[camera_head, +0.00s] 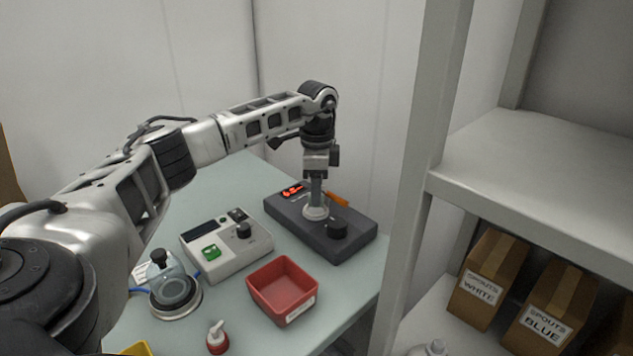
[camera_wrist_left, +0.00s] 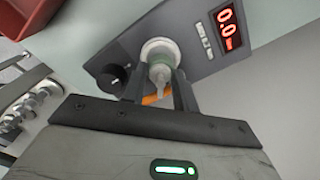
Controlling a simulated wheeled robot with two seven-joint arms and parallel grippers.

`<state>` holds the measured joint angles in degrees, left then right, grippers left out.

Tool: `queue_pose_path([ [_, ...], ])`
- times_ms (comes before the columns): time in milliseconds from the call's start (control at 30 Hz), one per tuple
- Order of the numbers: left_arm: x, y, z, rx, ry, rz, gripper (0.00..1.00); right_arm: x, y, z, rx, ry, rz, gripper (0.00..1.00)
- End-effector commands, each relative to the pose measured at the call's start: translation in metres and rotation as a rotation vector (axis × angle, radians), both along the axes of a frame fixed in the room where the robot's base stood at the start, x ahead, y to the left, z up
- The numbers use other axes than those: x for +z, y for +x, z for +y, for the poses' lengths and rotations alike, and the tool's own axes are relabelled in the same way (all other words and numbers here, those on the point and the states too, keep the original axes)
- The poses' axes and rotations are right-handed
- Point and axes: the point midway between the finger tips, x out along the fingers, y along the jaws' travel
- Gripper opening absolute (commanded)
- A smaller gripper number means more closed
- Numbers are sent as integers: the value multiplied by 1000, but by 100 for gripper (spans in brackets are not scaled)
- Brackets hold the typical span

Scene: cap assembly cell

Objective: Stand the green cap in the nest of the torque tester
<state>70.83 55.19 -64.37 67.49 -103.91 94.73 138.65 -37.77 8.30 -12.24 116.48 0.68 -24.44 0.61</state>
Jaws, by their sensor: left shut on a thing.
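The torque tester (camera_head: 350,240) is a dark grey box with a red lit display and a black knob, at the back of the table; its display reads about 0.0 in the left wrist view (camera_wrist_left: 228,28). Its nest (camera_head: 316,213) is a pale round seat on top, seen also in the left wrist view (camera_wrist_left: 158,46). My left gripper (camera_head: 316,200) points down right over the nest. My right gripper is out of view.
A shelf post (camera_head: 415,190) rises at right, with labelled boxes (camera_head: 487,280).

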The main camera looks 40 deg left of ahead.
Motion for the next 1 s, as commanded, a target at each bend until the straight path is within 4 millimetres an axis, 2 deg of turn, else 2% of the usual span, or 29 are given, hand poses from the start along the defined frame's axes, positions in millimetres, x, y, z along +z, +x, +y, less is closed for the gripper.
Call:
queue_pose_path([
  [1000,-8,-1,1,0,-1,-1,20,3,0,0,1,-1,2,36],
])
